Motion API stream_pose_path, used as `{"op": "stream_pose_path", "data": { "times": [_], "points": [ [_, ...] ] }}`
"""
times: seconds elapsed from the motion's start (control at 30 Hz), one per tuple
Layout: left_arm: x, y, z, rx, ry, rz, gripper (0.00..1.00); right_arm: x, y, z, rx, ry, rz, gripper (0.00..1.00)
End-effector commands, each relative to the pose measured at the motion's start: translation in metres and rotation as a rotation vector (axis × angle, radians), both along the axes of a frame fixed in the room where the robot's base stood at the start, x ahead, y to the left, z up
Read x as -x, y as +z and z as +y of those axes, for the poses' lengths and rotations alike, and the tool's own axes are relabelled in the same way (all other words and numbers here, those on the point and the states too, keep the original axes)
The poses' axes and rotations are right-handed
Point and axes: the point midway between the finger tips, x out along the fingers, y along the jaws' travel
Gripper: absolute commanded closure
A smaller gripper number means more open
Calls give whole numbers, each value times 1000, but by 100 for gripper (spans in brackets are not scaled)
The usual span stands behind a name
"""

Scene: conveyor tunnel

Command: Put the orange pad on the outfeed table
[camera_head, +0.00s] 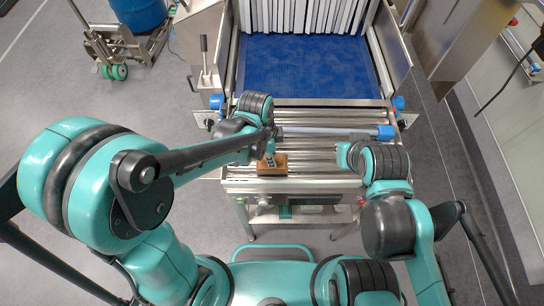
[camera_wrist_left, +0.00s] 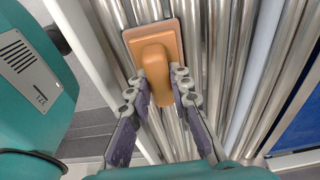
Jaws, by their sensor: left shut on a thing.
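The orange pad (camera_wrist_left: 177,33) is a flat plate with a raised rounded handle. In the head view, the pad (camera_head: 278,170) shows as a small brownish-orange block over the near left part of the roller table (camera_head: 318,170). My left gripper (camera_wrist_left: 160,90) is shut on the pad's handle, one finger on each side; it also shows in the head view (camera_head: 269,153). The metal rollers (camera_wrist_left: 225,35) lie directly beneath the pad. I cannot tell whether it touches them. My right arm is at the right of the table; its fingers do not show.
A blue belt (camera_head: 310,68) runs into a tunnel with pale strip curtains (camera_head: 300,15) beyond the rollers. A grey bar with a blue end (camera_head: 330,132) crosses the table. The rollers right of the pad look clear. A blue drum (camera_head: 138,12) stands at the back left.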

Motion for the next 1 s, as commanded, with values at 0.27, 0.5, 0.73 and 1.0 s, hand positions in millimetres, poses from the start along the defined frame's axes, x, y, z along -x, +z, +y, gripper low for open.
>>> {"op": "stream_pose_path", "data": {
  "times": [0.27,0.5,0.73,1.0],
  "points": [
    [0,-1,0,0,0,0,100,0,-1,0,0,0,0,100],
    [0,-3,0,0,0,0,60,0,-3,0,0,0,0,100],
    [0,-2,0,0,0,0,60,0,-2,0,0,0,0,100],
    [1,32,4,0,2,0,60,0,9,0,0,0,0,100]
  ]
}}
